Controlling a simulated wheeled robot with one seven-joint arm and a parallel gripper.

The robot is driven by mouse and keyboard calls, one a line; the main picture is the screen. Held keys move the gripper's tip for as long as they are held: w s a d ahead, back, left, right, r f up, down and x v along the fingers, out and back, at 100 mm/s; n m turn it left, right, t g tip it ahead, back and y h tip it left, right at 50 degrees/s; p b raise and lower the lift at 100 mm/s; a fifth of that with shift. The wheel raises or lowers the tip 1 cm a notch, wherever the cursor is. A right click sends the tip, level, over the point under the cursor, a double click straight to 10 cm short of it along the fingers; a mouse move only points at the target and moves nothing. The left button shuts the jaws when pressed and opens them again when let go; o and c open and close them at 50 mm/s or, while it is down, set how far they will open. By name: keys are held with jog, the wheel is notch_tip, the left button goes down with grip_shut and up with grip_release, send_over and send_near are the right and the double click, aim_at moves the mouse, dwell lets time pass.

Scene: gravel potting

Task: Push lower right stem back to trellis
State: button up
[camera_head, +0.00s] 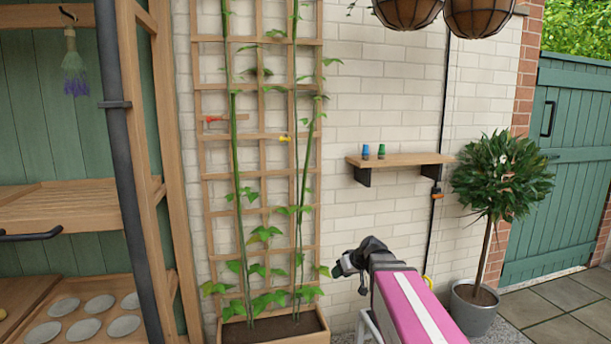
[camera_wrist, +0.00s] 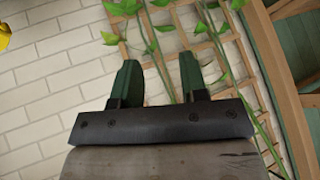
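The wooden trellis (camera_head: 262,136) stands against the white brick wall, with two green stems climbing it from a planter. The right stem (camera_head: 303,185) has its lower part leaning slightly right near the trellis's right edge. My gripper (camera_head: 349,266) is right of the trellis's lower part, apart from the stem in the head view. In the wrist view my gripper (camera_wrist: 159,80) is open and empty. A leafy stem (camera_wrist: 158,52) shows beyond the gap between its fingers, with the tilted trellis (camera_wrist: 200,18) behind. I cannot tell how far off the stem is.
A red clip (camera_head: 213,120) and a yellow clip (camera_head: 284,138) are on the trellis. The planter (camera_head: 275,340) is at its foot. A wall shelf (camera_head: 405,159) with small blue and green items is to the right. A potted tree (camera_head: 500,175) stands further right.

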jog(key=w+a+r+n+t+y, duration=0.2)
jog(key=w+r, duration=0.2)
jog(key=r, duration=0.3)
jog(key=w+a+r+n+t+y, duration=0.1)
jog(key=w+a+r+y, duration=0.15)
jog(key=r, duration=0.55)
jog(key=n+t+y, duration=0.3)
jog(key=t, duration=0.1)
send_near(305, 177)
jog(key=shift+h, duration=0.25)
jog(key=x, duration=0.3)
jog(key=r+x, duration=0.1)
jog(key=x, duration=0.6)
jog(key=shift+r, duration=0.35)
grip_shut()
